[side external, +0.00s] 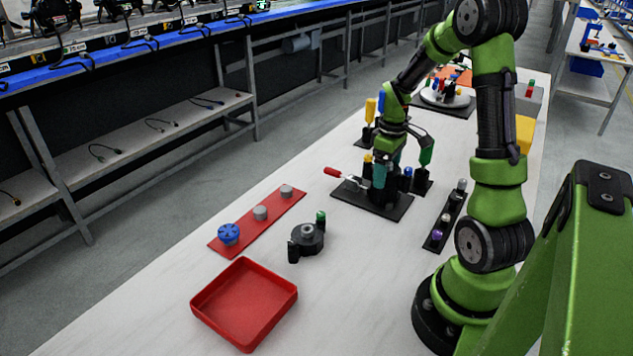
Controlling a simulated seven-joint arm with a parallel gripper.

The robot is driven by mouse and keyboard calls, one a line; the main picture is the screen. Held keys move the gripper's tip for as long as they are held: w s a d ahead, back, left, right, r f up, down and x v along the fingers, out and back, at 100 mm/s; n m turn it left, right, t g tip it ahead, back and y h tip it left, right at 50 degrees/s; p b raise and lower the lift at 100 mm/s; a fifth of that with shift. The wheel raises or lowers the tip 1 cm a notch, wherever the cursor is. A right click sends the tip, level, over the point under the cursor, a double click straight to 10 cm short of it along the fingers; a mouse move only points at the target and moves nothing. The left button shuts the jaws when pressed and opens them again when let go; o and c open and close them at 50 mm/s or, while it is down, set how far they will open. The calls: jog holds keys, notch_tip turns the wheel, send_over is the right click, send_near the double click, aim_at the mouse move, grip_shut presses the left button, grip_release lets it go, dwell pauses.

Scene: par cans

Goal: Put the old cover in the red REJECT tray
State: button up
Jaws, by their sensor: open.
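The red tray (245,303) lies empty on the near part of the white bench, and I can read no label on it. No part is clearly marked as the old cover. A blue round ribbed part (229,233) sits at the near end of a red strip behind the tray. A dark round fixture (307,237) with a grey centre and a small green-topped post stands right of the strip. My gripper (384,174) points down over the black tool plate (372,205), well away from the tray. Its fingers are small and partly lost among the tools, and I see nothing held.
The red strip (275,207) also bears two grey round pieces. A red-handled tool (332,172) and several coloured handles crowd around my gripper. A narrow black rack (446,220) with small parts stands to the right. Bench space around the red tray is clear.

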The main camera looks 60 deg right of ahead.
jog(key=c, duration=0.5)
jog(key=shift+c, duration=0.2)
jog(key=shift+r, duration=3.05)
jog(key=shift+r, duration=1.5)
